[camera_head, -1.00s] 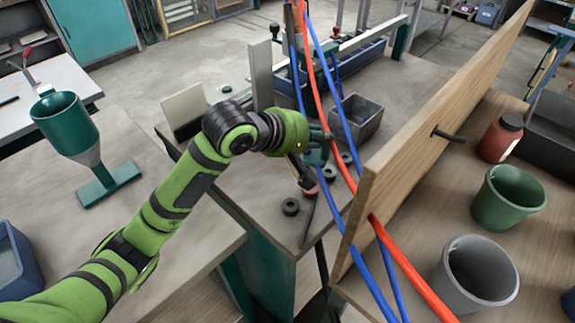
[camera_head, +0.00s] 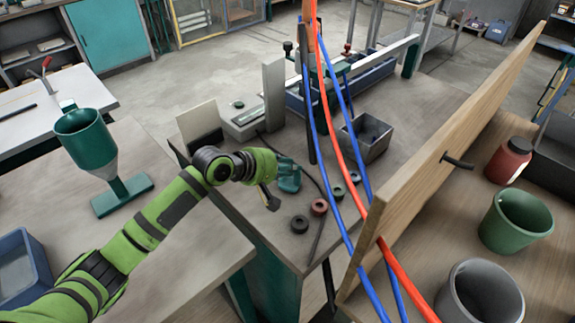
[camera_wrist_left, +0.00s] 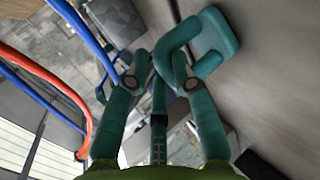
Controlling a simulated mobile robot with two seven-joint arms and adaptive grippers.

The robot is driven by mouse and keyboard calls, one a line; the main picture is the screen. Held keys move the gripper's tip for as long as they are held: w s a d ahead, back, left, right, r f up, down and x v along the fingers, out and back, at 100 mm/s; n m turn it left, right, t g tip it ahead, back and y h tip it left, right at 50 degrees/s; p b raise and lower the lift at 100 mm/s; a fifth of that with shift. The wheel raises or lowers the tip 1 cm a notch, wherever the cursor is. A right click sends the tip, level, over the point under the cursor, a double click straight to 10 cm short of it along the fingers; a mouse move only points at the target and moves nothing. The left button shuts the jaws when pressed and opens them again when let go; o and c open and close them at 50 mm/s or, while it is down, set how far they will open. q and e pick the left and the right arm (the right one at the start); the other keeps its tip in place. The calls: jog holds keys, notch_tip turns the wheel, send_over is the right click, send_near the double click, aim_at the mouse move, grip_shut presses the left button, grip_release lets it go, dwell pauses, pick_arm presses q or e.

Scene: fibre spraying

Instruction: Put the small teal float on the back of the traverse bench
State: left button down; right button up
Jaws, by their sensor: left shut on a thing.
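My left gripper (camera_head: 278,170) is shut on the small teal float (camera_head: 289,182) over the near left part of the traverse bench (camera_head: 425,98). In the left wrist view the float (camera_wrist_left: 216,42) has a rounded pad and a looped handle, with the gripper fingers (camera_wrist_left: 160,68) at the loop. In the head view the fingers partly hide the float. I cannot tell its exact height above the bench. The back of the bench has a rail and a long blue trough (camera_head: 350,87). My right gripper is not in view.
Blue and red hoses (camera_head: 333,110) hang just right of the float. Several small rings, one of them red (camera_head: 319,207), lie near the front edge. A grey bin (camera_head: 368,137) stands behind the hoses. A wooden board (camera_head: 455,150) stands at right. Bare bench lies beyond the bin.

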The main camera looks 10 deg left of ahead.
pick_arm(q)
jog(key=shift+f, duration=0.1)
jog(key=c, duration=1)
grip_release()
jog(key=shift+c, duration=0.2)
jog(key=shift+r, duration=0.2)
jog(key=b+v, duration=0.1)
jog(key=v, duration=1.1)
